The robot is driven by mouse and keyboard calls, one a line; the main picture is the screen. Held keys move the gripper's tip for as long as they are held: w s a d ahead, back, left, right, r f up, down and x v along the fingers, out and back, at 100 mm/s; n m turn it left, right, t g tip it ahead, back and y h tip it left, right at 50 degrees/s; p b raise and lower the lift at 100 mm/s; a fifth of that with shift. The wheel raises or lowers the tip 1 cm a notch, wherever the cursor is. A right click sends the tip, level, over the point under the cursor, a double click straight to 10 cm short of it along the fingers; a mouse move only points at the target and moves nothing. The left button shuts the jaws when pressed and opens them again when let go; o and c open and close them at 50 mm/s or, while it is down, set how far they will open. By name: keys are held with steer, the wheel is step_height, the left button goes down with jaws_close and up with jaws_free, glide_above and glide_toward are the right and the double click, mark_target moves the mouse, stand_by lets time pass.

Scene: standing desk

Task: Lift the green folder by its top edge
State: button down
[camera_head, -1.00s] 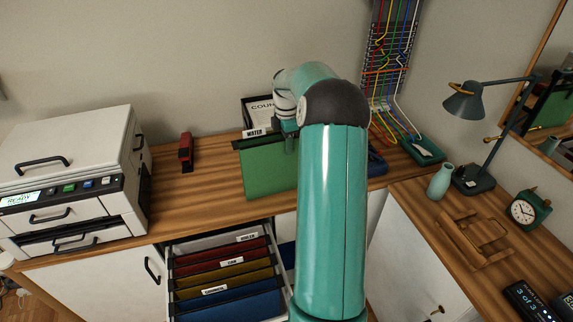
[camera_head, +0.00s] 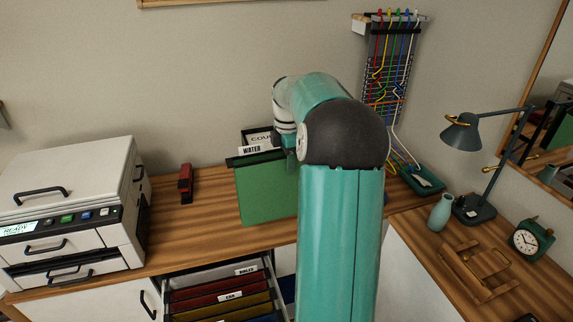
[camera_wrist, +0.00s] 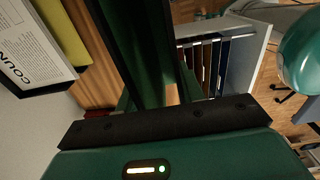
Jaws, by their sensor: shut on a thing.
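The green folder (camera_head: 265,193) hangs upright over the desk, left of my arm in the head view. It has a dark top bar and a white tab reading WATER (camera_head: 251,149). My gripper (camera_head: 289,152) is shut on the folder's top edge near its right end. My forearm hides the fingertips in part and the folder's right side. In the wrist view, the folder (camera_wrist: 155,45) runs up from the gripper, seen nearly along its face. I cannot tell how far its lower edge is above the desk.
A dark tray with papers (camera_head: 260,138) stands behind the folder. An open drawer of hanging files (camera_head: 225,295) lies below the desk front. A printer (camera_head: 70,205) and red stapler (camera_head: 185,185) are left. A lamp (camera_head: 475,150), vase (camera_head: 440,213) and clock (camera_head: 530,238) are right.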

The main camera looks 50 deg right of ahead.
steer(key=s+a+r, duration=0.3)
steer(key=s+a, duration=0.2)
steer(key=s, duration=0.1)
steer(key=shift+a+r, duration=0.15)
steer(key=shift+r, duration=0.05)
steer(key=shift+s, duration=0.1)
